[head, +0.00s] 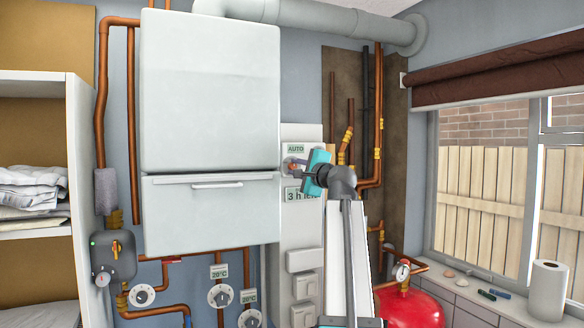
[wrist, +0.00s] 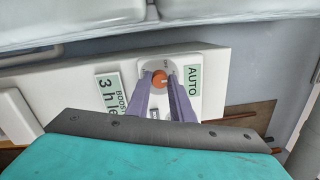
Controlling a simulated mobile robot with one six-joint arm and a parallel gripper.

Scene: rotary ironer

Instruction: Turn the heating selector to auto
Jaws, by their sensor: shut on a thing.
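The heating selector is a small round knob with an orange-red face (wrist: 160,78), on a white plate of the tall wall panel. In the wrist view my gripper (wrist: 160,86) has its two purple-grey fingers on either side of the knob, shut on it. A green label reading AUTO (wrist: 193,80) is beside the knob, and a BOOST label with "3 h" (wrist: 108,93) is on its other side. In the head view the AUTO label (head: 296,148) is above the selector, and my gripper (head: 294,164) reaches it from the right. I cannot tell which way the knob points.
A white boiler (head: 210,100) hangs left of the panel. Copper pipes (head: 376,130) run on a brown board to the right, above a red vessel (head: 410,308) with a gauge. Dials (head: 220,296) marked 20°C are below the boiler. A paper roll (head: 548,290) stands on the sill.

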